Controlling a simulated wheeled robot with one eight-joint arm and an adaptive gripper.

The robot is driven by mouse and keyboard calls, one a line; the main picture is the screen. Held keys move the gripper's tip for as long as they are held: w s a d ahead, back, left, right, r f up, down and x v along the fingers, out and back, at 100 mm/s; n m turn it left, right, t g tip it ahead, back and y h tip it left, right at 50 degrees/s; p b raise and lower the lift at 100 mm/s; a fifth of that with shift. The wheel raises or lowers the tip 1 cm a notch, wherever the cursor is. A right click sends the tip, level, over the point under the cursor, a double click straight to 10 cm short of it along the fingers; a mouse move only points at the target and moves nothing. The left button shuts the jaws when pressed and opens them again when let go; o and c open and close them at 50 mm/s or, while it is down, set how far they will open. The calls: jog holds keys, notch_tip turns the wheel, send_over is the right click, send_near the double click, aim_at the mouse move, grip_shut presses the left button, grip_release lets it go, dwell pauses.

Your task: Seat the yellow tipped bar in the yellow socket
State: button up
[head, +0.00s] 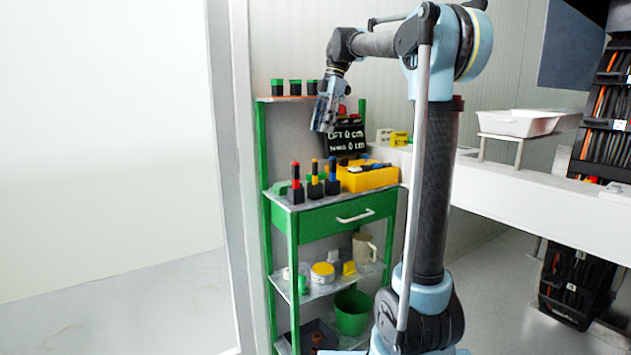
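Three dark upright bars stand in black blocks on the green cabinet's top. The left one (296,172) shows red, the middle one (315,168) orange-yellow, and the right one (332,167) red and blue. The middle black block (315,189) is under the orange-yellow bar. I cannot tell which piece is the yellow socket, or how deep any bar sits. My gripper (325,118) hangs pointing down above the bars, in front of the black sign, apart from them. Its fingers are too small to show whether they are open or hold anything.
A yellow bin (368,180) with dark parts stands right of the bars. A black sign (347,138) is behind. Several green-topped black blocks (295,87) stand on the upper shelf (283,99). A white counter (540,205) with a white tray (517,123) lies right.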

aim_at(313, 170)
jog(key=x, duration=1.1)
jog(key=shift+f, duration=0.4)
jog(key=shift+w+x, duration=0.15)
jog(key=shift+x, duration=1.15)
jog(key=shift+w+x, duration=0.15)
jog(key=shift+x, duration=1.15)
grip_shut()
